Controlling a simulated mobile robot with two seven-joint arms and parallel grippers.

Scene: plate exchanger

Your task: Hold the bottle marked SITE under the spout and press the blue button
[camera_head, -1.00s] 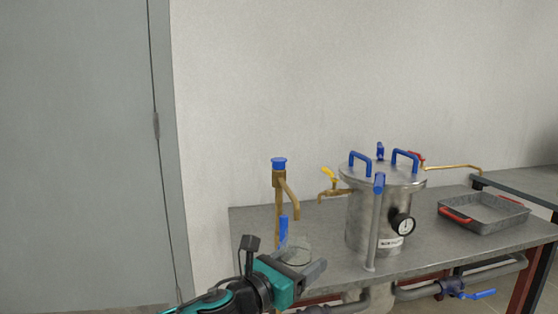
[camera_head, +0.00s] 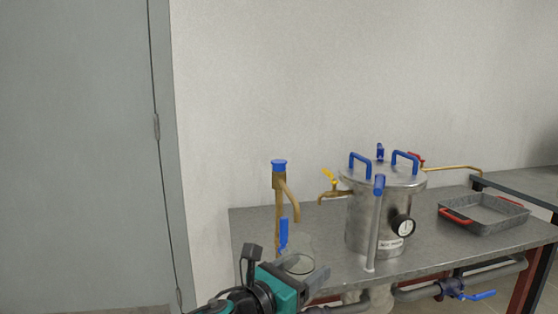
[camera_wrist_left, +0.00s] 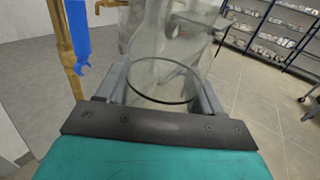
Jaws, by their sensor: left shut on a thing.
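A clear, see-through bottle (camera_head: 300,250) is held in my left gripper (camera_head: 304,280). In the left wrist view the bottle (camera_wrist_left: 162,45) stands between the two fingers (camera_wrist_left: 163,88), which are shut on it. No SITE mark can be read on it. The brass spout (camera_head: 292,207) curves down from a brass post with a blue button (camera_head: 279,166) on top. The bottle appears just below and close to the spout's end; whether its mouth is directly under it I cannot tell. My right gripper is not in view.
A blue lever (camera_head: 284,235) hangs on the post, and shows beside the bottle in the wrist view (camera_wrist_left: 78,32). A steel vessel (camera_head: 372,222) with blue handles and a gauge stands to the right. A grey tray (camera_head: 490,219) with red handles lies further right on the bench (camera_head: 430,250).

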